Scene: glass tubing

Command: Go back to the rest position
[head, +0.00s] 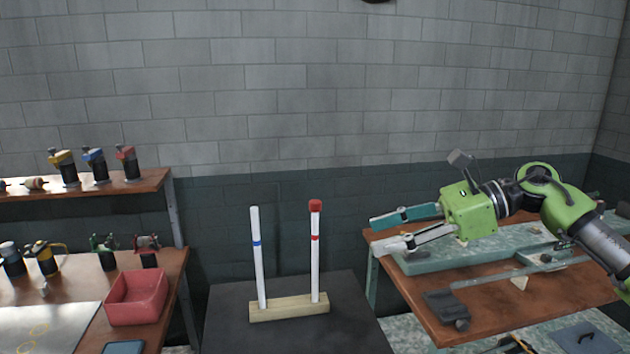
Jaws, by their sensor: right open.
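My right gripper (389,233) comes in from the right, with its fingers pointing left over the right-hand bench. Its jaws are open and nothing is between them. A white glass tube with a blue band (257,275) stands in a wooden block (290,308) on the dark table. A second white tube with a red band and a red cap (315,255) stands in the same block, to the right. The gripper is to the right of both tubes and apart from them. My left gripper does not show.
The dark table (225,335) is clear around the block. The right bench (400,275) holds a teal tray (455,258) and several small tools. At the left, a red bin (137,297) sits on a wooden bench, below a shelf (120,187) with several bottles. A brick wall stands behind.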

